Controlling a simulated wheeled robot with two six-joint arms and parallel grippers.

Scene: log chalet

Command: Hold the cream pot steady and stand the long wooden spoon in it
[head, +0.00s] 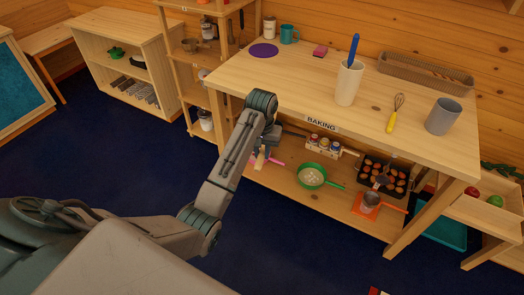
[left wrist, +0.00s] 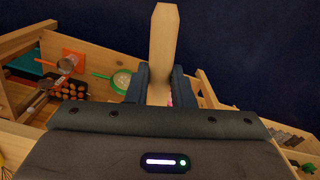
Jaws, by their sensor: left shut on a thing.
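The cream pot (head: 348,86) stands upright on the wooden table, with a blue-handled utensil (head: 353,50) in it. My left gripper (head: 262,150) is in front of the table's left front edge, below the tabletop and apart from the pot. In the left wrist view its two dark blue fingers (left wrist: 160,85) are shut on a long pale wooden piece (left wrist: 164,45), which looks like the long wooden spoon. The held piece shows only in small part in the head view. My right gripper is not in view.
A grey cup (head: 443,116), a yellow-handled whisk (head: 395,113), a wicker tray (head: 425,73), a purple disc (head: 263,50) and a teal mug (head: 289,34) are on the table. The lower shelf holds a green pan (head: 311,176) and a muffin tin (head: 382,176).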

